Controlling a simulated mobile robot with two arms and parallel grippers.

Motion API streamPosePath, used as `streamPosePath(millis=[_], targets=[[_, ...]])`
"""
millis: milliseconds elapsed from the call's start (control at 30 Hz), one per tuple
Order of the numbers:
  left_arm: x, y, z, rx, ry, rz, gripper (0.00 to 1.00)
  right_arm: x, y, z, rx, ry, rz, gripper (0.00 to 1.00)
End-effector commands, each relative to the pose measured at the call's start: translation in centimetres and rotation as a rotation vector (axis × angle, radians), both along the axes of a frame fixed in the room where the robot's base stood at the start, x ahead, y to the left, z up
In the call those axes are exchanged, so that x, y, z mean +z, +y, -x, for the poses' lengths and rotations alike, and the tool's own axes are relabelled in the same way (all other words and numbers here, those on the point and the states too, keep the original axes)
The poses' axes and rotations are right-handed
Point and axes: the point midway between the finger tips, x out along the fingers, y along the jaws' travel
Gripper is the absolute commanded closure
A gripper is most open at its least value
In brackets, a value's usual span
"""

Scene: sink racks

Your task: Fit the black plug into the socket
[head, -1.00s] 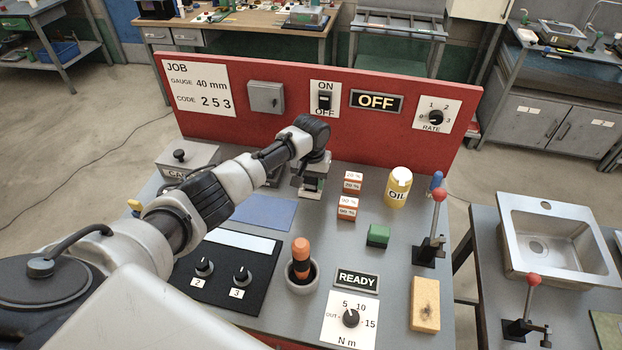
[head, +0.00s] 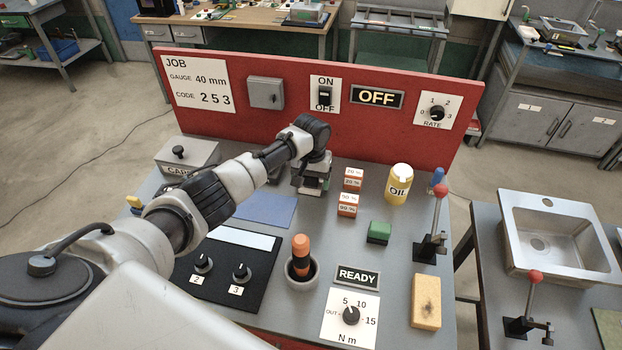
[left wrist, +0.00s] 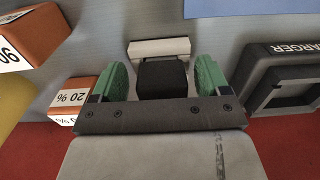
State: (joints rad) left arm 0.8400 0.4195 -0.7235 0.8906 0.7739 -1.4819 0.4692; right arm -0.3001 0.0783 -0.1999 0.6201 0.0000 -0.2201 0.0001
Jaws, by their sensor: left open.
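A black block (left wrist: 162,78), which looks like the black plug, lies between the green-padded fingers of my left gripper (left wrist: 160,75) in the left wrist view. A narrow gap shows on each side of it, so the gripper is open around it and not clamped. A pale grey bar (left wrist: 160,47) lies against its far end. In the head view my left gripper (head: 313,180) points down at the bench near the red panel, and the arm and wrist hide most of the plug. I cannot make out the socket for certain. My right gripper is not in view.
A charger dock (left wrist: 285,80) is close to the gripper on one side, orange-and-white boxes (head: 351,182) on the other. The red panel (head: 230,125) stands close behind. A blue mat (head: 265,209), green block (head: 379,232) and oil jar (head: 398,185) are nearby.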

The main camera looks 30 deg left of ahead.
Motion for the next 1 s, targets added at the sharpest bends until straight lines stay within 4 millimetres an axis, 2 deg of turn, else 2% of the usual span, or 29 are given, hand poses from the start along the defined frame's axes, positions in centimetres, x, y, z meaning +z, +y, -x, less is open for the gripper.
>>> streamPosePath(millis=[167, 400, 600, 733, 1000], targets=[[1.9, 0.0, -0.1, 0.0, -0.005, 0.001, 0.24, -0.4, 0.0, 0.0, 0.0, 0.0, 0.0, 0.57], [6.7, 0.1, -0.2, 0.0, -0.005, 0.001, 0.24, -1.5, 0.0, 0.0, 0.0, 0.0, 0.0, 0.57], [9.6, 0.0, -0.2, 0.001, -0.003, 0.0, 0.24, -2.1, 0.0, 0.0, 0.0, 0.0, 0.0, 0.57], [10.5, 0.0, -0.1, 0.0, -0.001, 0.0, 0.24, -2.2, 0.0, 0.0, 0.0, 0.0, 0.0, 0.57], [10.7, 0.0, -0.1, 0.001, 0.0, 0.0, 0.24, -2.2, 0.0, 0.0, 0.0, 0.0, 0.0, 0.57]])
